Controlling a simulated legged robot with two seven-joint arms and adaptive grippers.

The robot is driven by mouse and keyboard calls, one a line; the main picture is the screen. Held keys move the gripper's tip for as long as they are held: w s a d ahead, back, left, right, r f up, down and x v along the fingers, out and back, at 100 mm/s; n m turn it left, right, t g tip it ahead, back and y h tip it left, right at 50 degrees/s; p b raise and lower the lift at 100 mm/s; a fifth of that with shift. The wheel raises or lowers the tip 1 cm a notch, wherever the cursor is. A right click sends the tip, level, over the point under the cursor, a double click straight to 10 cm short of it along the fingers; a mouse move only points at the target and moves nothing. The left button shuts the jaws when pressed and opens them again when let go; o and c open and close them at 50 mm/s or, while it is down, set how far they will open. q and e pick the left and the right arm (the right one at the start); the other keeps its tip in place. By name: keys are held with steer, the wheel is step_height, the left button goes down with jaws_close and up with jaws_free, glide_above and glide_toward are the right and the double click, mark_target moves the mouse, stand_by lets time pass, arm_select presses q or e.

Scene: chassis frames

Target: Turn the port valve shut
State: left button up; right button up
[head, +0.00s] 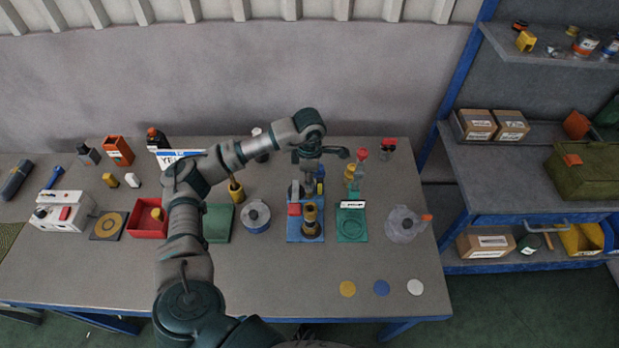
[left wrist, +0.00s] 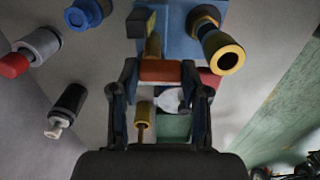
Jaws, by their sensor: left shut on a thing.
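A blue base plate (head: 299,237) stands on the table and carries a brass fitting (head: 311,220) and a red part (head: 294,209). In the left wrist view the blue plate (left wrist: 182,45) is at the top, with the open brass end (left wrist: 226,59) to the right. My left gripper (head: 305,187) is over the back of this plate. In the left wrist view its fingers (left wrist: 160,100) are on both sides of an orange-red bar (left wrist: 160,71), which looks like the valve handle, and are shut on it. The fingers hide part of the valve. My right gripper is not in view.
A green plate (head: 352,236) stands close to the right, with a red-topped part (head: 361,154) behind it. A clear round vessel (head: 402,225) is farther right. A grey-white spool (head: 255,215) stands left. Three flat discs, one blue (head: 381,288), lie near the front edge.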

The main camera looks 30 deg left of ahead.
arm_select(q)
steer(key=shift+w+r, duration=0.1)
steer(key=o, duration=1)
steer(key=shift+o, duration=0.7)
steer(key=shift+a, duration=0.1)
step_height(320, 180, up, 12)
steer(key=shift+w+a, duration=0.1)
